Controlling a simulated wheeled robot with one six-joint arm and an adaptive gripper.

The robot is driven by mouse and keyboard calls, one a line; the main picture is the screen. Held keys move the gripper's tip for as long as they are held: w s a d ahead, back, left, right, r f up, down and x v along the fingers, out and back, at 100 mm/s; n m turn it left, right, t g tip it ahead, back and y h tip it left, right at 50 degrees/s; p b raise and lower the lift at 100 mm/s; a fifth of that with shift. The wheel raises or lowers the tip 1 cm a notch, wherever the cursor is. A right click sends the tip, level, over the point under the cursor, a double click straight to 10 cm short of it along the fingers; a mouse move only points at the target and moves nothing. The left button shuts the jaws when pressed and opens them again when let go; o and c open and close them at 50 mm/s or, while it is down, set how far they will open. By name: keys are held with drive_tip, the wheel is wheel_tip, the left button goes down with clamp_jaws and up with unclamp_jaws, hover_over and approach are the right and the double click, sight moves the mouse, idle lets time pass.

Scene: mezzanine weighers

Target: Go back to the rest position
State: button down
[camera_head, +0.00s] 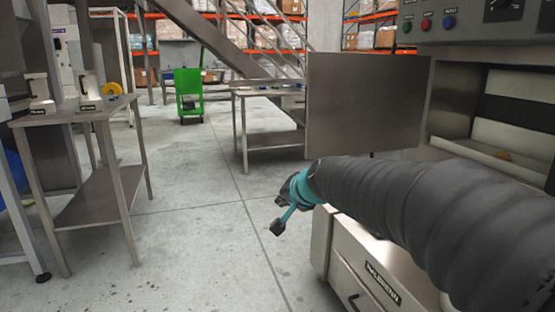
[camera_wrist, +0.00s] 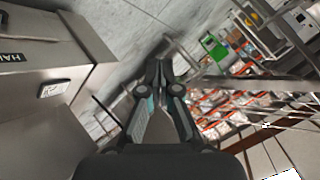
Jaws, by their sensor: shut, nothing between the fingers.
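My gripper (camera_wrist: 162,70) is shut and empty in the wrist view, its dark fingertips together over a blurred background. In the head view my arm reaches in from the right, and my gripper (camera_head: 281,222) is at its far end, with a teal part showing, over the grey floor. It is in front of a cabinet with a lettered label (camera_head: 330,247) and holds nothing that I can see.
A steel machine with coloured buttons (camera_head: 427,24) stands at right, with a flat grey panel (camera_head: 366,103) beside it. A steel table (camera_head: 78,113) is at left. A green cart (camera_head: 188,92) stands further back. The middle floor (camera_head: 195,200) is clear.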

drive_tip(key=s+d+f+n+g+h, duration=0.1)
drive_tip(key=s+d+f, duration=0.2)
drive_tip(key=s, duration=0.7)
drive_tip(key=s+d+f+n+g+h, duration=0.2)
drive_tip(key=s+d+f, duration=0.2)
drive_tip(key=s, duration=0.7)
drive_tip(key=s+d+f+n+g+h, duration=0.1)
drive_tip(key=s+d+f+n, duration=0.1)
drive_tip(key=s+d, duration=0.5)
drive_tip(key=s+f, duration=0.1)
drive_tip(key=s, duration=0.3)
drive_tip(key=shift+f, duration=0.2)
drive_tip(key=shift+a, duration=0.15)
